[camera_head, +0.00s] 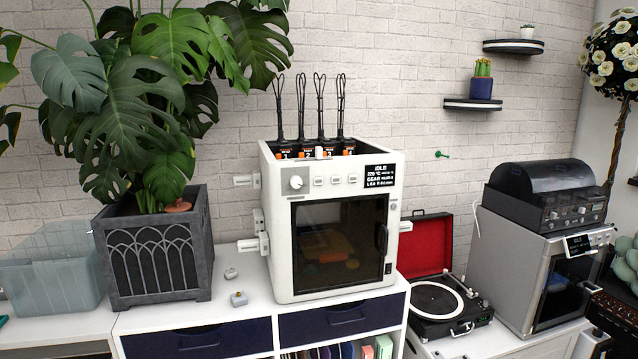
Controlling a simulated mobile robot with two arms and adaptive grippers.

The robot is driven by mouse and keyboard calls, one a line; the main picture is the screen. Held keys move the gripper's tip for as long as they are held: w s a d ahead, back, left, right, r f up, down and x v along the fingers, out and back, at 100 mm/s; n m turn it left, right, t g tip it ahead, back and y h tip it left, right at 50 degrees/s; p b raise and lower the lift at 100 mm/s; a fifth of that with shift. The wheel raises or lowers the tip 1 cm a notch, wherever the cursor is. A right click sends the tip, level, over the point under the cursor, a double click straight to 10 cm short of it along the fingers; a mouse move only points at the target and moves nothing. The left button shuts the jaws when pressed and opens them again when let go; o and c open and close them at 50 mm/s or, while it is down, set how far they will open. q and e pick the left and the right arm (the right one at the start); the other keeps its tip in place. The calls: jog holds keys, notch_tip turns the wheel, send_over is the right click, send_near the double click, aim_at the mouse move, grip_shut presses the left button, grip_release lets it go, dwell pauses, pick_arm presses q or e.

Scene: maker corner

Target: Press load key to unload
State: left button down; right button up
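A white 3D-printer-like machine (276,250) with a dark glass door stands on the white cabinet. Its top panel carries a round knob (296,182), a row of three small keys (335,181) and a small black display (380,175). The display reads IDLE at the top, with smaller lines below. The key labels are too small to read, so I cannot tell which is the load key. Several numbered black and orange units with looped black tubes stand in the machine's top. The door looks closed. Neither of my grippers is in view.
A large plant in a grey planter (155,290) stands left of the machine, beside a translucent bin (50,285). Two small objects (238,299) lie on the cabinet between planter and machine. A record player (440,303) and another machine (495,265) stand to the right.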

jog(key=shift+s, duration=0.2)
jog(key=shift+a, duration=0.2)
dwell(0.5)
